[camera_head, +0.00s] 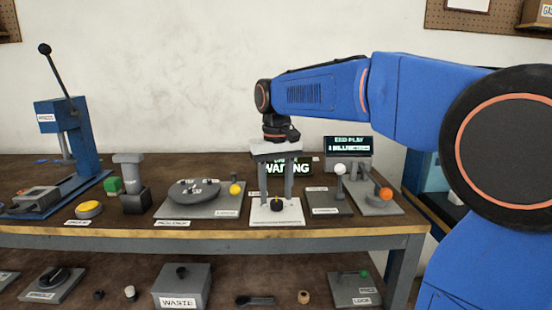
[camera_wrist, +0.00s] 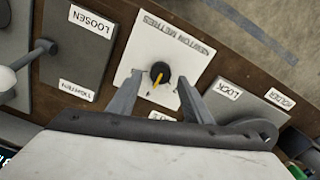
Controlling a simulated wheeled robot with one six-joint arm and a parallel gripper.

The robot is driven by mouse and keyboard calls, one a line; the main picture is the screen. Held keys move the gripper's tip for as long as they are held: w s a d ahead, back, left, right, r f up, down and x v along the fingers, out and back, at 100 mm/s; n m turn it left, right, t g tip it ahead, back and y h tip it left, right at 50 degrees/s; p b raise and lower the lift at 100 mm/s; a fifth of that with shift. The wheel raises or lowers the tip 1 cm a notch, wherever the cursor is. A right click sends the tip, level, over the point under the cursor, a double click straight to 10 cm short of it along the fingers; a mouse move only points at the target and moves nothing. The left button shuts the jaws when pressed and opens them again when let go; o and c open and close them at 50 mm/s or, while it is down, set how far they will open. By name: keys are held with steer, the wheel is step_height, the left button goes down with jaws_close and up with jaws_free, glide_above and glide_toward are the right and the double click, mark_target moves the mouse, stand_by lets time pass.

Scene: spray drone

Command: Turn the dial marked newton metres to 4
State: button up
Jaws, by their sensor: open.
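The dial (camera_wrist: 159,74) is a black round knob with a yellow pointer, on a white plate (camera_wrist: 191,36) labelled "NEWTON METRES" in the wrist view. The label reads tilted there. In the head view the dial (camera_head: 277,205) sits at the bench's front edge. My gripper (camera_head: 278,195) points down over the plate, with its fingers on either side of the dial. In the wrist view my gripper (camera_wrist: 115,75) has its fingers spread wide and holds nothing. The number at the pointer is too small to read.
A "LOOSEN" plate (camera_wrist: 84,45) and a "LOCK" plate (camera_wrist: 235,90) flank the dial plate. In the head view, a lever with a white ball (camera_head: 340,169) and an orange knob (camera_head: 386,193) stand right. A round turntable (camera_head: 194,191) and yellow ball (camera_head: 236,188) stand left.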

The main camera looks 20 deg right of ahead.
mark_target(276, 201)
step_height(276, 201, up, 16)
stand_by(0.5)
steer(key=shift+s+f, duration=0.1)
steer(key=s+d+f+t, duration=0.2)
steer(key=s+f, duration=1.1)
steer(key=f, duration=0.2)
steer(key=s+d+f+t, duration=0.2)
steer(key=s+d+f, duration=0.1)
steer(key=s+f, duration=0.9)
step_height(276, 201, down, 4)
steer(key=shift+s+d+r+t, duration=0.15)
steer(key=shift+s+d+t, duration=0.2)
steer(key=shift+s+t, duration=0.05)
